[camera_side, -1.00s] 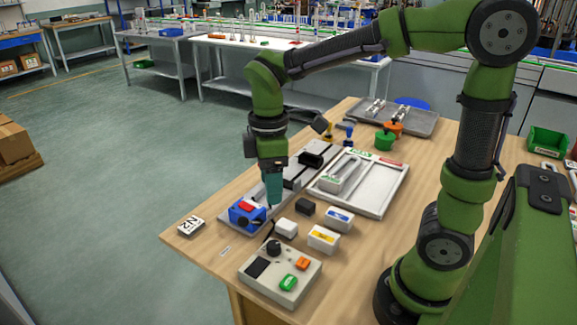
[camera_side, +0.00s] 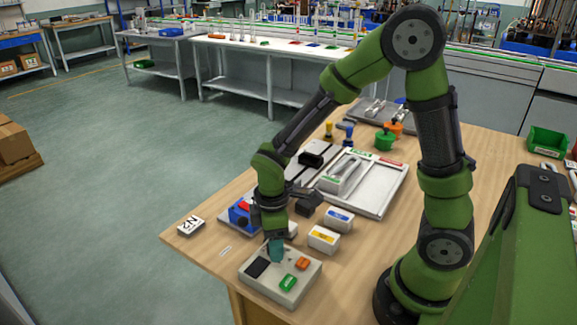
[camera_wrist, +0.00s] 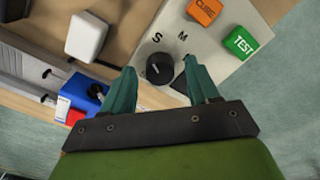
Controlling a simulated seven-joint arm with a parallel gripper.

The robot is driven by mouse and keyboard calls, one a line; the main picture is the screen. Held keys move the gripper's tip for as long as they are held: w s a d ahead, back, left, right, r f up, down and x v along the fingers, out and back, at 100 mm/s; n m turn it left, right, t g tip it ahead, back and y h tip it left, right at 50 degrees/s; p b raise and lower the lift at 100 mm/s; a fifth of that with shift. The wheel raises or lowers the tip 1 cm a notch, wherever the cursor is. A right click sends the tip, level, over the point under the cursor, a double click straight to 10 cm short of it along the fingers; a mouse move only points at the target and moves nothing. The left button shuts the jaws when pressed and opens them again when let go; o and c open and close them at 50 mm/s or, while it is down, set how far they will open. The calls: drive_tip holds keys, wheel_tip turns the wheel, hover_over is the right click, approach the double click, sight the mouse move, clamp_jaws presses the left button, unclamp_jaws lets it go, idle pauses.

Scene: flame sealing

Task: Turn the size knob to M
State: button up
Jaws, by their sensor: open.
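The black size knob (camera_wrist: 159,68) shows in the wrist view on the light control box (camera_wrist: 225,15). The letters S and M are printed beside it; its white mark points toward the S side, though the exact setting is hard to read. My gripper (camera_wrist: 161,84) is open, with one teal finger on each side of the knob in that picture. I cannot tell whether they touch it. In the side view my gripper (camera_side: 276,250) is low over the control box (camera_side: 305,285) and hides the knob.
The box carries an orange CUBE button (camera_wrist: 205,11) and a green TEST button (camera_wrist: 240,42). A dark panel (camera_side: 257,267) lies at its left. A white block (camera_wrist: 86,36), a blue-and-red device (camera_wrist: 82,95) and a yellow-marked white block (camera_side: 324,238) stand nearby.

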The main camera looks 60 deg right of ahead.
drive_tip(key=shift+c, duration=0.4)
drive_tip(key=c, duration=1)
drive_tip(key=shift+o, duration=0.2)
drive_tip(key=shift+m, duration=0.3)
drive_tip(key=m, duration=1.1)
drive_tip(key=o, duration=1)
